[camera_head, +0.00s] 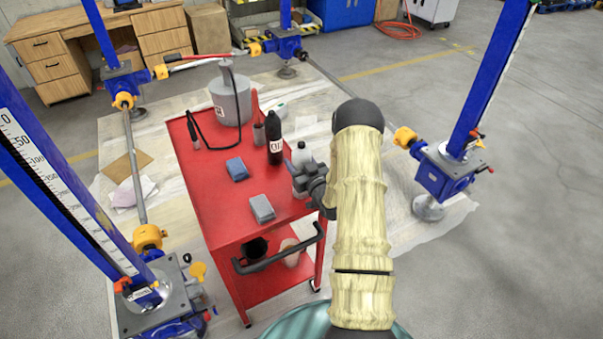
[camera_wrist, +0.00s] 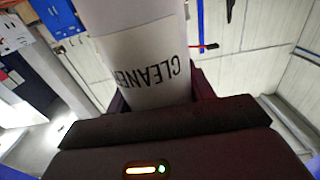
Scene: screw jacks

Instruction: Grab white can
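The white can (camera_head: 299,158) stands upright at the right edge of the red cart's top, next to a black bottle (camera_head: 275,140). In the wrist view the can (camera_wrist: 150,60) fills the upper middle, with "CLEANER" printed on it upside down. My gripper (camera_head: 306,184) is at the can's lower part and hides some of it. In the wrist view the dark fingers of my gripper (camera_wrist: 160,98) show on both sides of the can. Whether they press on it cannot be told.
A cart handle (camera_head: 285,258) sticks out in front. Blue screw jacks (camera_head: 445,168) stand around it.

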